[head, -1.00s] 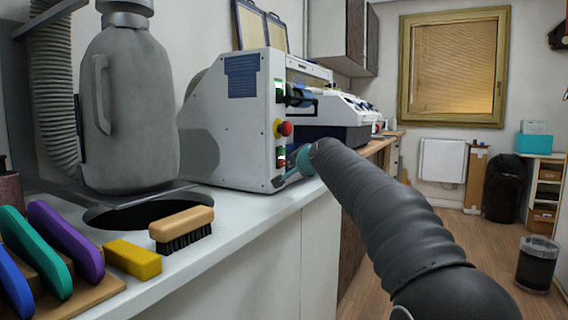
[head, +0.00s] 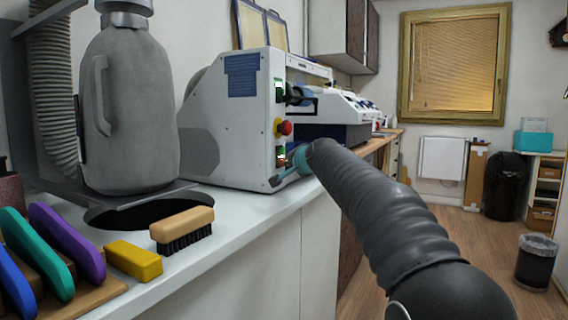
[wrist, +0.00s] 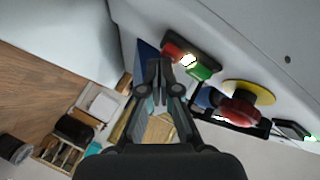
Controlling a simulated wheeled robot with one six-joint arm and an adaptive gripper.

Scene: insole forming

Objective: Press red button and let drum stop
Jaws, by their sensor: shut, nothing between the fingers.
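A white machine (head: 233,130) stands on the counter, with controls on its front panel. A lower switch (head: 281,156) has a green and a red part. In the wrist view the switch shows its red button (wrist: 172,50), a bright white middle and a green button (wrist: 200,72). Above it sits a round red mushroom knob on yellow (head: 284,128), also in the wrist view (wrist: 239,108). My gripper (wrist: 158,68) is shut and empty, its tips close beside the red button; contact cannot be told. In the head view my arm partly hides the gripper. I cannot make out whether a drum turns.
A grey jug-shaped container (head: 130,110) stands left of the machine. A wooden brush (head: 182,230), a yellow block (head: 133,260) and coloured tools lie on the near counter (head: 240,235). The floor to the right is open, with a bin (head: 537,262) farther off.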

